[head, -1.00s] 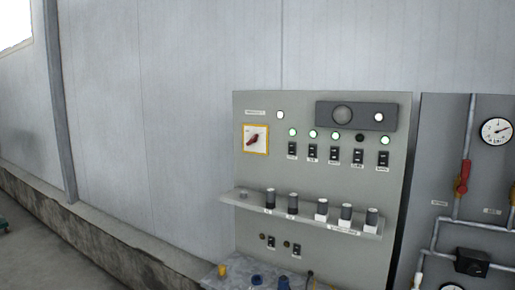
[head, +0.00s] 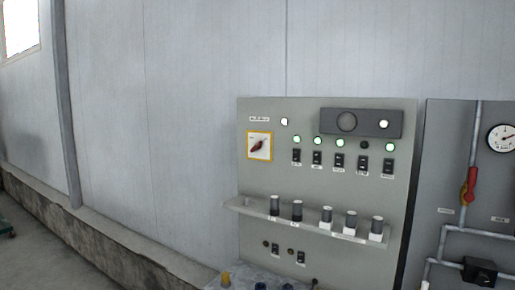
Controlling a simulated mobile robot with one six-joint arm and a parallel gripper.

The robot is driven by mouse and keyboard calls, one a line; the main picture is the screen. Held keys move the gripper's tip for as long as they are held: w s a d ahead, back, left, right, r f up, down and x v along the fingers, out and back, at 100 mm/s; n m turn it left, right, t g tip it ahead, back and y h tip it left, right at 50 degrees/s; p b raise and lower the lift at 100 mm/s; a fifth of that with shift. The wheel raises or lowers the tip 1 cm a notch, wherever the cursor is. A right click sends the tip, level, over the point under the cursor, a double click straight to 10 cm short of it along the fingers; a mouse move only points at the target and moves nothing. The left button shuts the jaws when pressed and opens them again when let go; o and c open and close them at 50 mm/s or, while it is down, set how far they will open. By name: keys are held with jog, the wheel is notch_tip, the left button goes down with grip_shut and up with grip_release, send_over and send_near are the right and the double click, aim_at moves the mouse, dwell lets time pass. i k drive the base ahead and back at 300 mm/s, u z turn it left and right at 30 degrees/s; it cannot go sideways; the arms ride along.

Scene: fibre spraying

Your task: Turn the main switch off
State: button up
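The main switch (head: 259,146) is a red rotary handle on a white plate with a yellow frame. It sits at the upper left of the grey control panel (head: 225,240), in the right half of the head view. The handle looks tilted, its upper end toward the right. A white lamp (head: 284,122) above it is lit, and several green lamps (head: 318,141) to its right glow. My gripper is not in view.
A shelf with several dark knobs (head: 298,211) sticks out below the switches. A pipe panel with a gauge (head: 502,138) and a red valve handle (head: 469,185) stands at the right. Bare wall and a low concrete ledge (head: 100,232) fill the left.

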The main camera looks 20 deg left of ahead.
aim_at(259, 146)
jog(key=z, duration=1.4)
jog(key=i, duration=0.7)
jog(key=z, duration=0.9)
jog(key=k, duration=0.15)
jog(key=u, duration=3.65)
